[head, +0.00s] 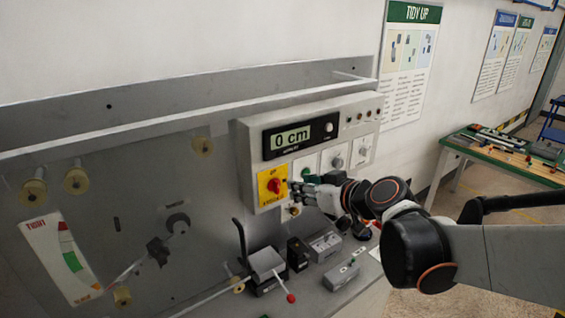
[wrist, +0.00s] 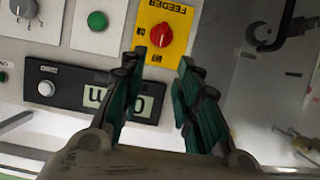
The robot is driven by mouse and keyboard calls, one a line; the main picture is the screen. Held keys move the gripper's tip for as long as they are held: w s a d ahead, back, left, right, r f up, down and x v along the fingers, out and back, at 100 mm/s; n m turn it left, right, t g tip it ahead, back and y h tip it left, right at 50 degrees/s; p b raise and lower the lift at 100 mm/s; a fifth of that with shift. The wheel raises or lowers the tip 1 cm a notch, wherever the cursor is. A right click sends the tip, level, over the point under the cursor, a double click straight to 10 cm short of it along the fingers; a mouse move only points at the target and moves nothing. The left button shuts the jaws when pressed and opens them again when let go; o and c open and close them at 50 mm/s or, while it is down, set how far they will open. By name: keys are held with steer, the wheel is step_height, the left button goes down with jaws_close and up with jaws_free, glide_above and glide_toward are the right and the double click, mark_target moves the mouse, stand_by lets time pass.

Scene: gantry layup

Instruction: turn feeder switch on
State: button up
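The feeder switch is a red rotary knob (head: 275,185) on a yellow plate (head: 264,199) at the lower left of the grey control box. In the wrist view the knob (wrist: 160,36) sits on its yellow plate, with the FEEDER lettering appearing upside down. I cannot tell for certain which marking the knob points at. My gripper (head: 299,191) is just right of the plate in the head view. In the wrist view my gripper (wrist: 161,66) is open and empty, its two green-padded fingers spread below the knob. They do not appear to touch it.
A green button (wrist: 97,20) and a grey dial (wrist: 23,8) sit beside the switch. The display (head: 300,137) above reads 0 cm. Below the box are a black lever (head: 240,243) and small grey blocks (head: 324,244).

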mark_target(278, 182)
steer(key=x, duration=1)
steer(key=shift+w+a+f+b, duration=0.15)
steer(key=shift+w+a+b, duration=0.1)
steer(key=shift+b, duration=0.15)
steer(key=shift+d, duration=0.1)
jaws_close()
